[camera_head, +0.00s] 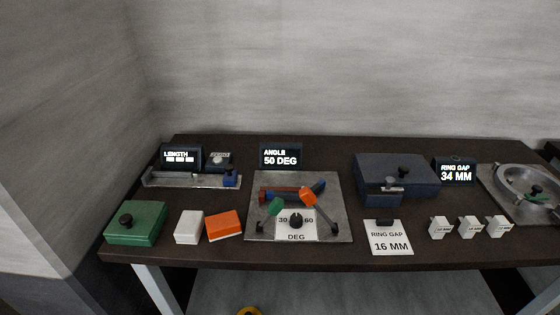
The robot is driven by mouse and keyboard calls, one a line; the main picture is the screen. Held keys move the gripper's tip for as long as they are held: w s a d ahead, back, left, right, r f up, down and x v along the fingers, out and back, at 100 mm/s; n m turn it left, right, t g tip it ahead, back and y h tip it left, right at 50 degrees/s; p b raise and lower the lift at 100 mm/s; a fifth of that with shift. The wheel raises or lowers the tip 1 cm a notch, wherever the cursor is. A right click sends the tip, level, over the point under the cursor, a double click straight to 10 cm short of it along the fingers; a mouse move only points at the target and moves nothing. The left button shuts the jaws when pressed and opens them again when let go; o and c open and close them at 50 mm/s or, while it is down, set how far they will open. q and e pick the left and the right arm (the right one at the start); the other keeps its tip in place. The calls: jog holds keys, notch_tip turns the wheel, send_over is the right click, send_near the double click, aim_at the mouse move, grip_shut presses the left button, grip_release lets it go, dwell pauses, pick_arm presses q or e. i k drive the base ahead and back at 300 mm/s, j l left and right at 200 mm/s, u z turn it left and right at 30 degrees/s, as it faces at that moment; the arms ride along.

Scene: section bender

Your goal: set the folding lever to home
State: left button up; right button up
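A grey metal plate (338,222) in the middle of the bench carries a bending fixture. A red bar (278,191) lies across its back, with a blue piece (318,187) angled up to the right at its end. An orange block (309,197) and a green block (275,206) sit in front, each on a dark arm running down to a black end knob, left (260,228) and right (334,230). I cannot tell which part is the folding lever. A black dial knob (296,221) sits on a card marked 30, 60 and DEG. Neither gripper is in view.
Behind the plate a display (281,156) reads ANGLE 50 DEG. Left are a length gauge (190,180), a green box (136,223), and white (189,227) and orange (224,225) blocks. Right are a blue box (420,175), a RING GAP 16 MM card (389,240) and small white blocks (440,227).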

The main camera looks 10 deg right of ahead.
aim_at(308, 197)
jog(key=k+j, duration=0.1)
jog(key=j, duration=1.4)
